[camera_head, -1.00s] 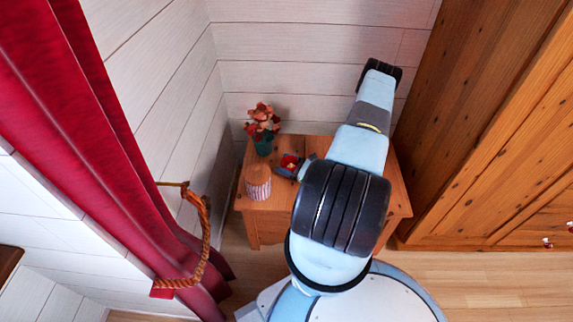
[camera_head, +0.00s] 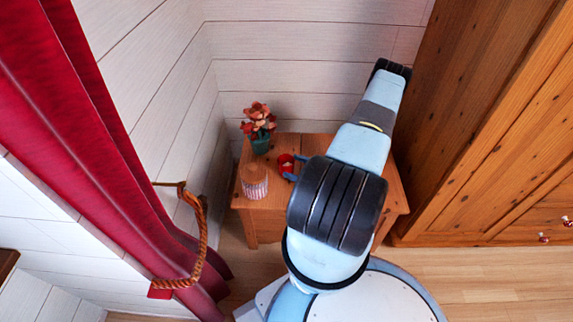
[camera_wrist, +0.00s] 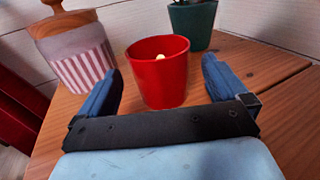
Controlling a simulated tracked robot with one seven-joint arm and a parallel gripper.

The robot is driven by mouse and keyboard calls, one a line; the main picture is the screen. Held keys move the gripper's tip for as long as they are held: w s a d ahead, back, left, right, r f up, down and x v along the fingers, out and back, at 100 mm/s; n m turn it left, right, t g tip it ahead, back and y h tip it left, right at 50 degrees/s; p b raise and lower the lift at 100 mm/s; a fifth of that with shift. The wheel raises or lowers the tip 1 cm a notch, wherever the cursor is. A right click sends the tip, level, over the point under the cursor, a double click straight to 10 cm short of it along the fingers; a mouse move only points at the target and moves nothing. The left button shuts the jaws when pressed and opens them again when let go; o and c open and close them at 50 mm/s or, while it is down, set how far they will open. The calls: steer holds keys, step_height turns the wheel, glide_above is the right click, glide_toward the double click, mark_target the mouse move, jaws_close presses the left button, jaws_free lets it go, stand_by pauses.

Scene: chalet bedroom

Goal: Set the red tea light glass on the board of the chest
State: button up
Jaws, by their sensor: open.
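The red tea light glass (camera_wrist: 161,82) stands upright on the wooden top of the chest (camera_wrist: 268,71), with a pale candle inside. In the head view the glass (camera_head: 285,164) sits on the chest (camera_head: 244,209), right of a striped jar. My gripper (camera_wrist: 160,90) is open, with one blue finger on each side of the glass and gaps to it. In the head view my arm hides most of the gripper and the right part of the chest top.
A striped jar with a wooden lid (camera_head: 254,184) stands left of the glass. A green pot with red flowers (camera_head: 261,144) stands behind it. White plank walls close off the back and left, a wooden wardrobe (camera_head: 490,120) the right. A red curtain (camera_head: 95,130) hangs at left.

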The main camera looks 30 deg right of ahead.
steer(key=v, duration=0.6)
steer(key=shift+s, duration=0.1)
steer(key=w+a+r+n+g+y, duration=0.1)
steer(key=w+a+r+n+g, duration=0.2)
steer(key=r, duration=0.7)
steer(key=w+a+r+n+g+y, duration=0.1)
steer(key=w+a+r+n+g, duration=0.1)
steer(key=r+n+g, duration=0.55)
steer(key=w+a+r+n+g+y, duration=0.1)
steer(key=w+a+r+n+y, duration=0.15)
steer(key=r, duration=0.85)
steer(key=s+a+r+n+g+h, duration=0.2)
steer(key=a+r+n+h, duration=0.15)
steer(key=r, duration=0.55)
steer(key=s+a+r+n+g+h, duration=0.1)
steer(key=a+r+n+g+h, duration=0.15)
steer(key=a+r, duration=0.4)
steer(key=s+a+r+n+t+h, duration=0.3)
steer(key=s+r+n+h, duration=0.1)
steer(key=s+r, duration=0.6)
steer(key=s+a+r+n+t+h, duration=0.3)
steer(key=s+a+r+n+h, duration=0.1)
steer(key=s+r, duration=0.6)
steer(key=shift+r+n+t, duration=0.3)
steer(key=shift+r+n, duration=0.35)
steer(key=shift+n, duration=0.25)
steer(key=shift+w+a, duration=0.1)
steer(key=shift+a, duration=0.05)
steer(key=shift+c, duration=0.4)
